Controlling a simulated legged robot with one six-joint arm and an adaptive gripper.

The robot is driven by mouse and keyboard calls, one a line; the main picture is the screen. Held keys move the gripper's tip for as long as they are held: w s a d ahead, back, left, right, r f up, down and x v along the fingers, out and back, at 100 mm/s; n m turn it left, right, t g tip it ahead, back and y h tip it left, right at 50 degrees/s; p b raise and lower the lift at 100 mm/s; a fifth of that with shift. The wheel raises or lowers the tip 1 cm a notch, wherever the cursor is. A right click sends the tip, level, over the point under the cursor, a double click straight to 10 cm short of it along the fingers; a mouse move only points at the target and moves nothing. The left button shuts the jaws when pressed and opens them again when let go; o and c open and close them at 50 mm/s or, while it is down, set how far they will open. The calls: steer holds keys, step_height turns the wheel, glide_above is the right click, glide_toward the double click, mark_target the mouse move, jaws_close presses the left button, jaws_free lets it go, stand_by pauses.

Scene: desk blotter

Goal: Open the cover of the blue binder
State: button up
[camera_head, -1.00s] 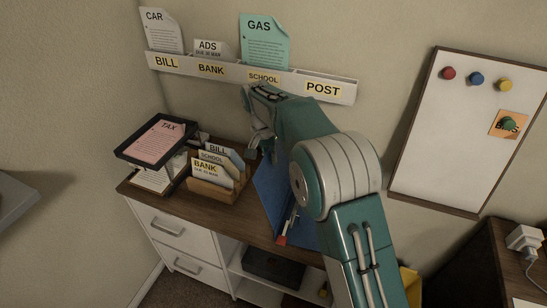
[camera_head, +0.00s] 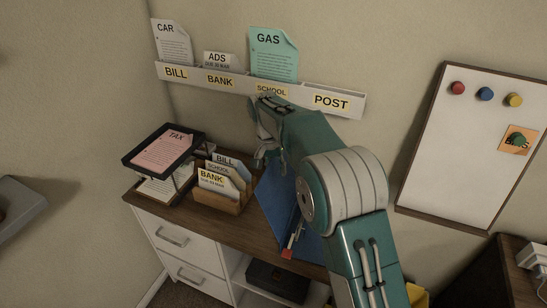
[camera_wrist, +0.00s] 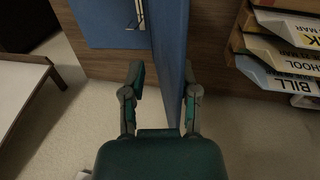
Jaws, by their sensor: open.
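The blue binder (camera_head: 276,205) lies on the dark wooden cabinet top, partly hidden behind my arm in the head view. In the wrist view its blue cover (camera_wrist: 172,40) stands up steeply, seen nearly edge-on, and the inside of the binder (camera_wrist: 98,22) with a metal ring strip shows to its left. My gripper (camera_wrist: 161,88) is open, with one finger on each side of the cover. The cover is close to the right finger; I cannot tell whether they touch. In the head view my gripper (camera_head: 264,155) is above the binder, its fingertips partly hidden.
A wooden letter sorter (camera_head: 219,202) stands close left of the binder, with a black tray (camera_head: 130,160) beyond it. A wall rack (camera_head: 205,82) is above. A red-ended marker (camera_head: 289,250) lies by the binder's front edge. A whiteboard (camera_head: 470,150) hangs at right.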

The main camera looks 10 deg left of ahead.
steer(key=r, duration=0.3)
steer(key=a+r, duration=0.1)
steer(key=r, duration=0.2)
steer(key=a+r, duration=0.1)
steer(key=r, duration=0.3)
steer(key=shift+w, duration=0.2)
steer(key=shift+r, duration=0.4)
steer(key=shift+d+r, duration=0.1)
steer(key=shift+d, duration=0.05)
steer(key=s+d+r+t+y, duration=0.1)
steer(key=s+d+r, duration=0.3)
steer(key=d, duration=0.2)
steer(key=s+d+r+n+t, duration=0.1)
steer(key=s+d+r, duration=0.2)
steer(key=d, duration=0.3)
steer(key=s+d+r+t+y, duration=0.1)
steer(key=s+d+r, duration=0.3)
steer(key=d, duration=0.2)
steer(key=s+d+f+t, duration=0.1)
steer(key=s+d+f, duration=0.2)
steer(key=s, duration=0.4)
steer(key=s+d+f+t, duration=0.1)
steer(key=s+d+f, duration=0.2)
steer(key=s, duration=0.4)
steer(key=s+d+f+t, duration=0.1)
steer(key=s+d+f, duration=0.2)
steer(key=s+d, duration=0.2)
steer(key=shift+s+d+n, duration=0.25)
steer(key=shift+s+n, duration=0.05)
steer(key=shift+s, duration=0.8)
